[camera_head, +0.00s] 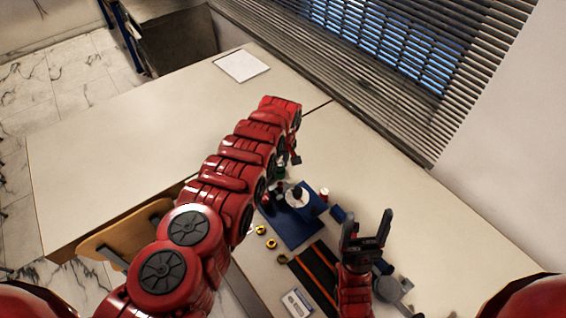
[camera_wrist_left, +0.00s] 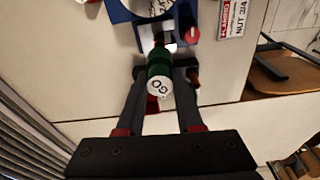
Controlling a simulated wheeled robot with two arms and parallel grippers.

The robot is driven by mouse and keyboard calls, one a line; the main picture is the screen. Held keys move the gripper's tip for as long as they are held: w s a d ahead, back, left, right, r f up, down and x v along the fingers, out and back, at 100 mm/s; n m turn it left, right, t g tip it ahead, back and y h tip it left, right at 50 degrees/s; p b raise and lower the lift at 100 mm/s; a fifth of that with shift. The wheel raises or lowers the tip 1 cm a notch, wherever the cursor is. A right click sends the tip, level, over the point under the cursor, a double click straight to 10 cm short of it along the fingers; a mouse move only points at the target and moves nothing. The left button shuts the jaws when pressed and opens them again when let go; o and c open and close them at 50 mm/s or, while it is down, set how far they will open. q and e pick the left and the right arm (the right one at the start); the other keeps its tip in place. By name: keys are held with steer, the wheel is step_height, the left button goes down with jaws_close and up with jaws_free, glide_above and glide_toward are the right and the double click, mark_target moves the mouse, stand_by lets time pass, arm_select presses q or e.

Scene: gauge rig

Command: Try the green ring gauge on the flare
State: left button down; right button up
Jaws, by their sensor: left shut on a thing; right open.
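A green cylindrical piece with a white, marked end face (camera_wrist_left: 160,82) sits between the fingers of my left gripper (camera_wrist_left: 160,88), which is shut on it. I take it to be the green ring gauge; a bit of green (camera_head: 280,173) also shows beside my left arm in the head view. In the left wrist view the green piece is just in front of a blue fixture (camera_wrist_left: 122,10) with a dark part on it. I cannot tell which part is the flare, or whether the gauge touches it. My right gripper (camera_head: 367,222) is open and empty, right of the blue base (camera_head: 295,232).
Several small yellow rings (camera_head: 271,243) lie left of the blue base. A dark tray with orange strips (camera_head: 314,268) and a white label card (camera_head: 297,303) are nearer. A white sheet (camera_head: 241,66) lies on the far tabletop. Window blinds border the right side.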

mark_target(280, 171)
arm_select(q)
steer(key=shift+s, duration=0.1)
stand_by(0.5)
steer(key=shift+f+b, duration=1.85)
steer(key=shift+f, duration=0.3)
steer(key=shift+f+b, duration=1.15)
steer(key=shift+f, duration=0.05)
stand_by(1.4)
steer(key=shift+r+p, duration=3.05)
